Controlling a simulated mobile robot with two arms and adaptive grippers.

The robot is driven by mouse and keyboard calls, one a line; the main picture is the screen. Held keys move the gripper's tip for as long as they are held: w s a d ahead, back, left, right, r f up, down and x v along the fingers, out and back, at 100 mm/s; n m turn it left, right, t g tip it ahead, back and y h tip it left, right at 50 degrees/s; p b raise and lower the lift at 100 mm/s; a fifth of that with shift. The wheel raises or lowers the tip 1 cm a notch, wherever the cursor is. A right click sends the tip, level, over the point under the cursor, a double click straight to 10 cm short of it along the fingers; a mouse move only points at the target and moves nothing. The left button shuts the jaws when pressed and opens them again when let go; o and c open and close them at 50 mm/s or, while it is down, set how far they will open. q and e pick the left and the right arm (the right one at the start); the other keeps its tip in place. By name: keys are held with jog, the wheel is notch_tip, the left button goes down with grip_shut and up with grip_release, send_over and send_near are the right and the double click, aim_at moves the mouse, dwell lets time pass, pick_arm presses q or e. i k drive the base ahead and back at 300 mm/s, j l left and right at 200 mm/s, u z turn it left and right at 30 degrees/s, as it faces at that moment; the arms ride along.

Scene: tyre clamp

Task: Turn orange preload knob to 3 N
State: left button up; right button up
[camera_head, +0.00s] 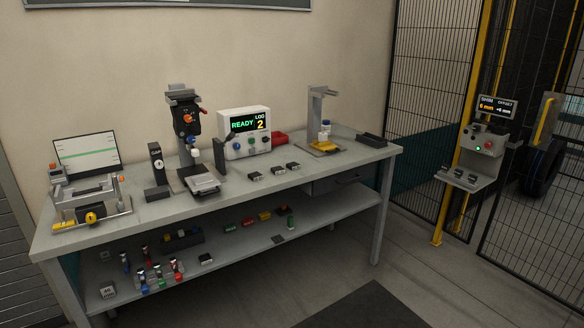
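A small orange knob (187,118) sits on the front of a black instrument head (183,104) on an upright stand, left of centre on the workbench. It is too small to read any scale or setting on it. A blue part and a white part hang below the head, above a grey plate (203,184). Neither of my grippers shows in this view.
The grey workbench (150,211) also carries a left fixture with a yellow knob (91,216), a black gauge post (156,164), small dark blocks and a right stand (317,117). Small parts lie on the lower shelf. A control post (482,140) stands by the mesh fence. Floor in front is open.

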aim_at(188, 119)
jog(key=i+l+u, duration=0.8)
jog(key=l+u, duration=0.15)
